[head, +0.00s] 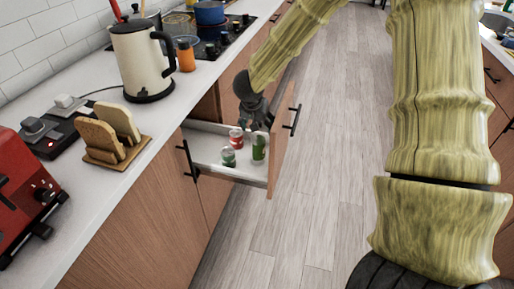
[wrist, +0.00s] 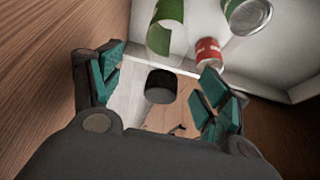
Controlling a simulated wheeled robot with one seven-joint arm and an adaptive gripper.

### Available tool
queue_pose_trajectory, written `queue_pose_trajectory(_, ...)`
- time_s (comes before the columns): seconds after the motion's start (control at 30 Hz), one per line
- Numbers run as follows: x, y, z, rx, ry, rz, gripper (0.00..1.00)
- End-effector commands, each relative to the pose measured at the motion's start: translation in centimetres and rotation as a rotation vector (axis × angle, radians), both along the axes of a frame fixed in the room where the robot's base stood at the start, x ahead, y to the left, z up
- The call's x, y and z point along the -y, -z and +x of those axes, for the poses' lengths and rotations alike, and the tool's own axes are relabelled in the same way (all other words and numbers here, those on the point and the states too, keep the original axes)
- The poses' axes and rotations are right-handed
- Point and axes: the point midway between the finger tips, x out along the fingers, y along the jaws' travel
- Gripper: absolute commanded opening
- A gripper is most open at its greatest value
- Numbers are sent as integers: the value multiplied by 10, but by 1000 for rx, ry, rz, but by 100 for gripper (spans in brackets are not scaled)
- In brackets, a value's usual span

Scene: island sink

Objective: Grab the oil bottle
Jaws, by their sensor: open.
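A bottle with a green label (head: 259,147), which looks like the oil bottle, stands in the open drawer (head: 225,172), nearest its front panel. In the wrist view its green label (wrist: 168,30) is at the top and a dark cap (wrist: 160,87) lies in the gap between my fingers. My gripper (wrist: 155,92) is open, with a teal-padded finger on each side of the cap and no visible contact. In the head view my gripper (head: 256,122) is just above the bottle and hides its top.
A red can (head: 236,138) and a green can (head: 228,156) stand left of the bottle in the drawer. The drawer front (head: 280,145) and cabinet sides are close to my gripper. A kettle (head: 142,60) and an orange bottle (head: 186,56) stand on the counter. The floor is clear.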

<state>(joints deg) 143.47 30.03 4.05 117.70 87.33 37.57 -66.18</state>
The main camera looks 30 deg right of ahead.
Motion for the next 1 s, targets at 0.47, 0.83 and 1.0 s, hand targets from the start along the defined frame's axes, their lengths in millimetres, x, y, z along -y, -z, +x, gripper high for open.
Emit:
queue_pose_trajectory(0.47, 12, 46, 14, 0, -1, 0, 76)
queue_pose_trajectory(0.83, 13, 46, 14, 1, -1, 0, 52)
queue_pose_trajectory(1.0, 13, 46, 14, 0, -1, -1, 21)
